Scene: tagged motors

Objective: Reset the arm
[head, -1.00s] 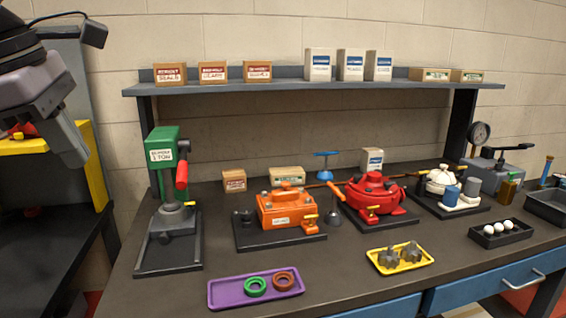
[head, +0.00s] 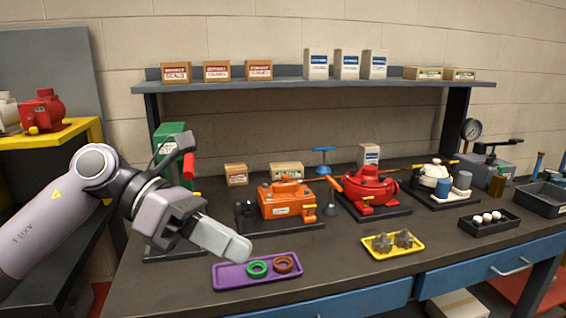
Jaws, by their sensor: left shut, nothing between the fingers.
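My left arm comes in from the left, and its gripper (head: 240,248) is shut with nothing in it. The gripper hangs over the left front of the workbench (head: 160,294), in front of the green press (head: 170,135) and hiding much of it. A green ring (head: 257,268) and a brown ring (head: 284,264) lie in the tray. My right gripper is not in view.
An orange motor (head: 287,200), a red motor (head: 371,190) and a white one (head: 434,178) stand on black bases. A yellow tray (head: 377,251) with gear-like parts and a black tray (head: 482,226) with white balls lie in front. A shelf (head: 300,86) with several boxes spans the back.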

